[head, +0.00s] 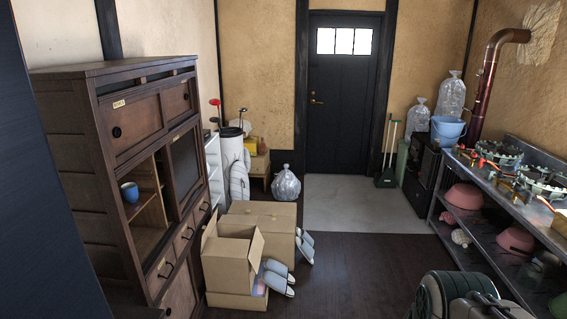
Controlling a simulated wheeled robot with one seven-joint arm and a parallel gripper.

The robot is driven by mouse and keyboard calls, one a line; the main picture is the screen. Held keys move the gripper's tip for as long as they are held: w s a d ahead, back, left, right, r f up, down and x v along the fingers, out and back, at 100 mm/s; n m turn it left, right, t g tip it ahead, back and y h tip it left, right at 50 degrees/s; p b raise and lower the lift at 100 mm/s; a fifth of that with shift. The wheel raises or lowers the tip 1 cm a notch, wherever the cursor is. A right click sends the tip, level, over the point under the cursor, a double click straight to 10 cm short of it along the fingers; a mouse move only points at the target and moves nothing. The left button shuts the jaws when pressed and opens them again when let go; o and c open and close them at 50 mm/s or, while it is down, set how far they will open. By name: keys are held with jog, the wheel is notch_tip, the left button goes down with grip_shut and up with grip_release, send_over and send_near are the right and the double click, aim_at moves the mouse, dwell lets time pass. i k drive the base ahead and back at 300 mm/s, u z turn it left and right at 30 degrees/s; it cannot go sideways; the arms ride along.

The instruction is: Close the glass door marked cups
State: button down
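A dark brown wooden cabinet (75,150) stands along the left wall. Its middle section has an open compartment (150,235) on the near side, with a blue cup (130,192) on a shelf inside. A dark framed pane (186,165), which looks like a sliding glass door, covers the far side of this section. Above it are two wooden panels with small pale labels (118,104), too small to read. I cannot make out a label marked cups. My gripper is not in view.
Open cardboard boxes (232,265) and grey slippers (277,279) are on the floor beside the cabinet. A metal shelf unit (500,225) lines the right side. A dark green and grey rounded object (452,293) is at bottom right. Dark floor (355,265) between them is clear.

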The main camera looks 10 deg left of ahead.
aim_at(183, 155)
jog(key=u, duration=0.3)
jog(key=i, duration=1.6)
jog(key=u, duration=1.4)
jog(key=i, duration=1.05)
jog(key=u, duration=0.65)
